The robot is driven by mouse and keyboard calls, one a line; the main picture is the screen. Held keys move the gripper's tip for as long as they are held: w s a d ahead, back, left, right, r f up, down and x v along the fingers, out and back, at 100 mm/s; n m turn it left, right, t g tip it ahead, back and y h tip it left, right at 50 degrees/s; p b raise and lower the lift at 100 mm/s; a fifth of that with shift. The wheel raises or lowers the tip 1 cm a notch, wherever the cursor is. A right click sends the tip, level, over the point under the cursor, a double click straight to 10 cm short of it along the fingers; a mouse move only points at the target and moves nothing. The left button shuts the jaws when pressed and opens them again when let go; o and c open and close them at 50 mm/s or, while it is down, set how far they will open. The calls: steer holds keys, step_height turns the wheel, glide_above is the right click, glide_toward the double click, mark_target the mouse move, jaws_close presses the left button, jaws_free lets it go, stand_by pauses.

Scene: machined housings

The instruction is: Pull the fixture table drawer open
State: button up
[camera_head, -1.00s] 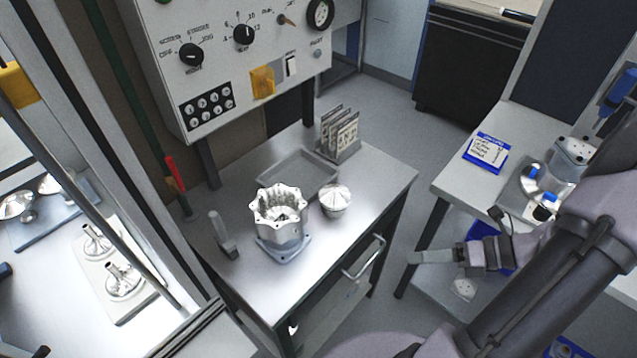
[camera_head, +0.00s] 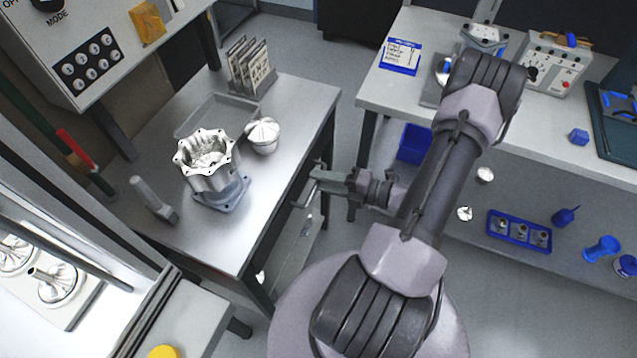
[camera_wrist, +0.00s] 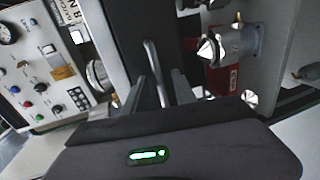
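The fixture table (camera_head: 225,245) has a grey metal top. Its drawer (camera_head: 292,246) is below the top on the side facing my arm and looks shut, though my gripper partly hides the front. The bar handle (camera_head: 303,196) of the drawer sticks out from that side. My gripper (camera_head: 318,183) is at the handle, below the level of the tabletop. In the wrist view the handle (camera_wrist: 152,58) shows between the two dark fingers of my gripper (camera_wrist: 162,88), which are apart. I cannot tell whether either finger touches the bar.
On the fixture table are a finned housing (camera_head: 205,165), a domed metal part (camera_head: 263,135), a shallow tray (camera_head: 215,108) and a card rack (camera_head: 250,68). A workbench (camera_head: 385,90) stands to the right, with a blue bin (camera_head: 414,143) below. Floor shows between table and bench.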

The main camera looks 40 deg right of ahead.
steer(key=shift+w+a+f, duration=0.1)
steer(key=shift+w+a, duration=0.15)
steer(key=shift+w, duration=0.3)
steer(key=shift+c, duration=0.4)
jaws_close()
stand_by(0.6)
